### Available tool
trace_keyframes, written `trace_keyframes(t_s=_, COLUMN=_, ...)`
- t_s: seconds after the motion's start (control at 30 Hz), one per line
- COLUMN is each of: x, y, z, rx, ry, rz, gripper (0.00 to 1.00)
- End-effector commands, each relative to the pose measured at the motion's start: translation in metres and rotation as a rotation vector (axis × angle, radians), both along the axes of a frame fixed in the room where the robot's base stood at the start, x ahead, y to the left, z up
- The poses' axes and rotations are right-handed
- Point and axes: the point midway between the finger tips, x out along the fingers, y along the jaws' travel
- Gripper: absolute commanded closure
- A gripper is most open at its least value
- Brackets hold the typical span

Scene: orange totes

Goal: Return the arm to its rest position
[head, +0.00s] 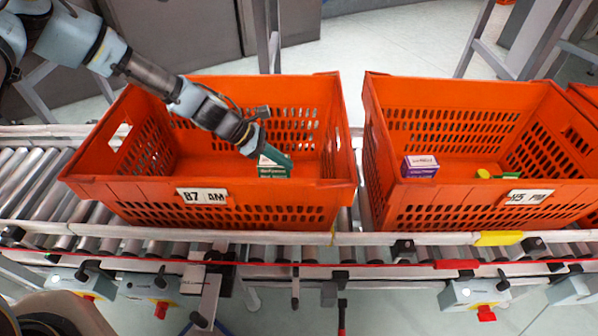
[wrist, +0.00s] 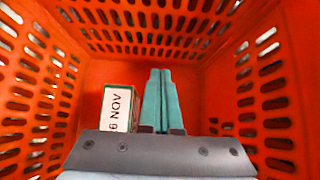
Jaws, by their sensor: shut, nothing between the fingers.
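My gripper (head: 289,163) reaches from the upper left down into the left orange tote (head: 84,188), which is labelled "B7 AM". Its two green fingers are together in the wrist view (wrist: 158,76), with nothing between them. A green and white box (head: 271,170) stands in that tote close by the fingers. In the wrist view the box (wrist: 117,108) is just left of the fingers and shows "6 NOV" on its top. Whether the fingers touch the box I cannot tell.
A second orange tote (head: 372,150) to the right holds a purple and white box (head: 420,166) and a small yellow-green item (head: 484,174). Both totes sit on a roller conveyor (head: 45,190) with a rail in front. Another tote shows at the right edge.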

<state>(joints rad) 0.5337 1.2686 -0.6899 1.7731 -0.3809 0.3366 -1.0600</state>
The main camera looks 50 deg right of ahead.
Motion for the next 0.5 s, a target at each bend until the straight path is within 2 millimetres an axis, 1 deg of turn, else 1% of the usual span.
trace_keyframes(t_s=0.03, x=0.005, y=0.003, z=0.004, rx=-0.001, ry=-0.002, rz=0.001, gripper=1.0)
trace_keyframes(t_s=0.1, x=0.009, y=0.006, z=0.01, rx=0.0, ry=-0.001, rz=0.001, gripper=1.0)
trace_keyframes(t_s=0.2, x=0.013, y=0.009, z=0.015, rx=0.0, ry=0.0, rz=0.0, gripper=1.0)
trace_keyframes(t_s=0.5, x=0.015, y=0.011, z=0.018, rx=0.001, ry=-0.002, rz=-0.001, gripper=1.0)
